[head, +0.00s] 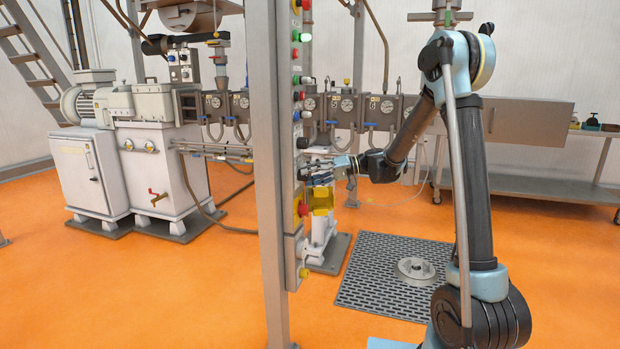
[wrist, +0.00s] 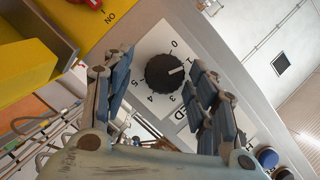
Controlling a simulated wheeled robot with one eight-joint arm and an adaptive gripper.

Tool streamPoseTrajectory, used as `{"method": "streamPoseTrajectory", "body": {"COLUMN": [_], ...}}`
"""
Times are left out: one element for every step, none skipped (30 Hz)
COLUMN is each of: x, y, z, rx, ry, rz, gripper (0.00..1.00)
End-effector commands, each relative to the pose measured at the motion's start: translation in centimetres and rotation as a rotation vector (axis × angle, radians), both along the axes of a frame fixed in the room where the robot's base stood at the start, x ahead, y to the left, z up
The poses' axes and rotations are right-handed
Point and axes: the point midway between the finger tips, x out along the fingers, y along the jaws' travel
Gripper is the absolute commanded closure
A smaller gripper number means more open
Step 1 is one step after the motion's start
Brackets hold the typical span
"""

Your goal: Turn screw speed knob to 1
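The screw speed knob (wrist: 165,73) is round and black with a white pointer line, on a white dial plate (wrist: 157,46) in the wrist view. The digits 0, 3, 4 and 5 are readable around it. The pointer aims right and slightly up, toward the right finger; the mark there is hidden by that finger. My gripper (wrist: 163,58) is open, with one finger on each side of the knob. I cannot tell if either finger touches it. In the head view my gripper (head: 320,172) is at the control panel post, and the knob cannot be made out.
The grey panel post (head: 267,150) carries several coloured buttons. A yellow box (head: 320,200) sits just below my gripper; a yellow housing (wrist: 33,70) is close on the left in the wrist view, near a red switch (wrist: 92,3). A blue button (wrist: 268,157) is lower right.

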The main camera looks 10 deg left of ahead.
Motion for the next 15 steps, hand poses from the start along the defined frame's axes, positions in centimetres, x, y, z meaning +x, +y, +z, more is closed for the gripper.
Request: {"method": "streamPoseTrajectory", "body": {"x": [-0.1, -0.1, -0.1, -0.1, -0.2, -0.2, -0.2, -0.2, -0.1, -0.1, 0.0, 0.1, 0.2, 0.3, 0.4], "y": [0.0, 0.0, 0.0, 0.0, 0.0, 0.0, 0.0, 0.0, -0.1, -0.2, -0.4, -0.8, -1.1, -1.5, -2.1], "z": [0.0, 0.0, 0.0, 0.0, 0.0, 0.0, 0.1, 0.1, 0.1, 0.1, 0.2, 0.2, 0.3, 0.4, 0.5], "rx": [0.000, 0.000, 0.001, 0.000, 0.001, 0.001, 0.002, 0.002, 0.002, 0.002, 0.001, 0.001, 0.001, 0.001, 0.001], "ry": [0.000, 0.000, 0.001, 0.001, 0.000, 0.000, 0.000, 0.000, 0.000, 0.000, 0.001, 0.001, 0.001, 0.001, 0.001], "rz": [0.001, 0.001, 0.002, 0.003, 0.003, 0.003, 0.003, 0.003, 0.003, 0.003, 0.002, 0.002, 0.002, 0.002, 0.002], "gripper": [0.46, 0.46, 0.46, 0.46, 0.46, 0.46, 0.46, 0.46, 0.46, 0.46, 0.46, 0.46, 0.46, 0.46, 0.46]}}
